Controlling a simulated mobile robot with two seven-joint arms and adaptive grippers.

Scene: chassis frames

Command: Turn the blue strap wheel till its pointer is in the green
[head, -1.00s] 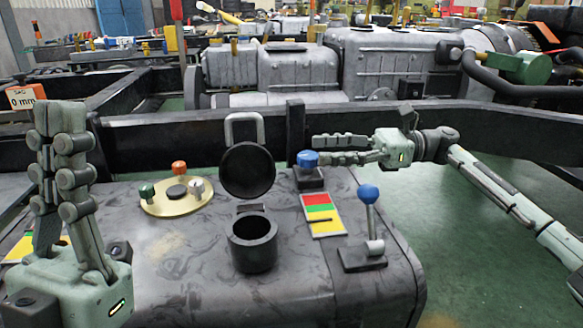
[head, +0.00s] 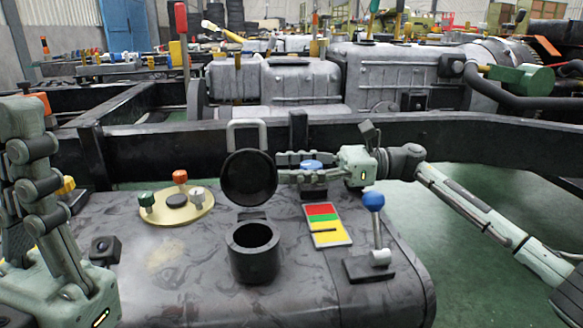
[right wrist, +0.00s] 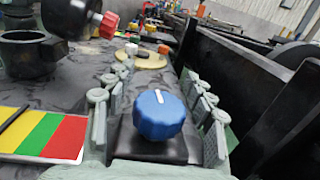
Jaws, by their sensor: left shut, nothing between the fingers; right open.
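The blue wheel (head: 311,163) is a round ribbed knob on a dark block. It shows whole in the right wrist view (right wrist: 158,115), with a white line on top. My right gripper (head: 285,166) is open, its fingers on either side of the wheel; gaps show beside it in the right wrist view. In the head view the fingers partly hide the wheel. The red, green and yellow scale plate (head: 322,212) lies in front of it. Its black pointer (head: 328,231) is in the yellow. My left gripper (head: 20,112) is shut and empty at the left edge, pointing up.
A blue-balled lever (head: 373,202) stands right of the scale. A black cup (head: 254,262) with a raised round lid (head: 249,177) is to the left. A brass disc (head: 178,211) carries several coloured knobs. A dark frame rail (head: 450,140) runs behind.

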